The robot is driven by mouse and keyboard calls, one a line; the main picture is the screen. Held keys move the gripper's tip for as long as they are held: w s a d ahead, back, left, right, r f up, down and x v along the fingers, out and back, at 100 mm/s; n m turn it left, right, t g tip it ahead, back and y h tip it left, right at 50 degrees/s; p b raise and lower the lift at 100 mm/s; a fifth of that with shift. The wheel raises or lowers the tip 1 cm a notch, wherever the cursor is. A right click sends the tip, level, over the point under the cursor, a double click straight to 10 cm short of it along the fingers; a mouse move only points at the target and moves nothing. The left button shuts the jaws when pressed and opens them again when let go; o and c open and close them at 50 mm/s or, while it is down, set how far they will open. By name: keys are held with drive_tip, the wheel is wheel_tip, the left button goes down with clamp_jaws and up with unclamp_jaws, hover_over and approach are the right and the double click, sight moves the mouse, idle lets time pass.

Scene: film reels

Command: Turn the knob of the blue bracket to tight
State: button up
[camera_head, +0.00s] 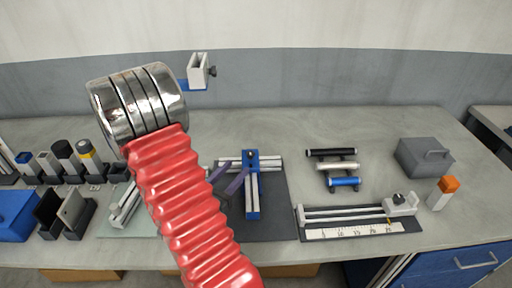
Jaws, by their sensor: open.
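A blue bracket (252,190) lies on the dark mat in the middle of the bench, a long upright bar in the picture with a pale rail along it. A small black knob (250,155) sits at its far end. My gripper (238,168) shows as two dark purple fingers, apart and empty, just left of the bracket and its knob. Whether they touch the bracket I cannot tell. My red ribbed arm hides the rest of the gripper. The knob's setting is too small to read.
A pale holder (198,71) with a dark side knob and blue plate is on the wall. Film rollers (331,153), a ruler rail (350,217), a grey box (424,157) and an orange-capped bottle (442,194) stand right. Several canisters (65,157) stand left. Bench behind the rollers is clear.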

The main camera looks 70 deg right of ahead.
sight(252, 151)
drive_tip(key=shift+d, duration=0.1)
idle(0.3)
drive_tip(key=shift+s+d, duration=0.25)
drive_tip(key=shift+d, duration=2)
drive_tip(key=shift+s+d, duration=0.3)
drive_tip(key=shift+d, duration=1.95)
drive_tip(key=shift+s+d, duration=0.25)
drive_tip(key=shift+d, duration=2)
clamp_jaws()
